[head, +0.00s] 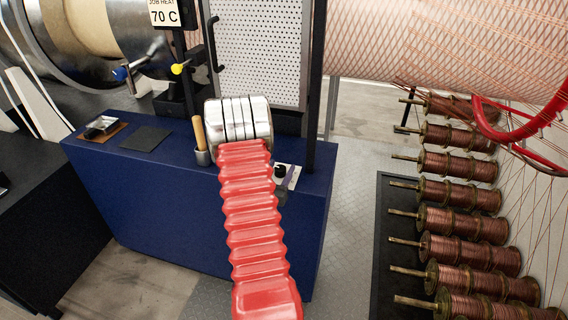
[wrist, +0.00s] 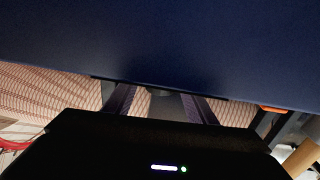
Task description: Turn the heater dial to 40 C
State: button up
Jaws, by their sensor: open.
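No heater dial can be made out in either view. A sign (head: 165,13) at the top left of the head view reads "JOB HEAT 70 C". My gripper (wrist: 160,93) shows in the wrist view as two dark fingers standing apart. A small grey shape between them is too unclear to name. A dark blue surface fills the top of that view, beyond the fingers. In the head view my red ridged arm and its silver wrist reach over the blue bench, and they hide my gripper.
The blue bench (head: 150,200) holds a dark pad (head: 146,139), a wooden-handled tool (head: 199,132) in a cup and a small dark-topped item (head: 280,171) beside my arm. Blue and yellow knobs (head: 180,68) sit behind. Copper spools (head: 462,222) line the right.

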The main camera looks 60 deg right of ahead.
aim_at(282, 165)
jog(key=shift+w+d, duration=0.15)
jog(key=shift+d, duration=1.95)
jog(key=c, duration=1)
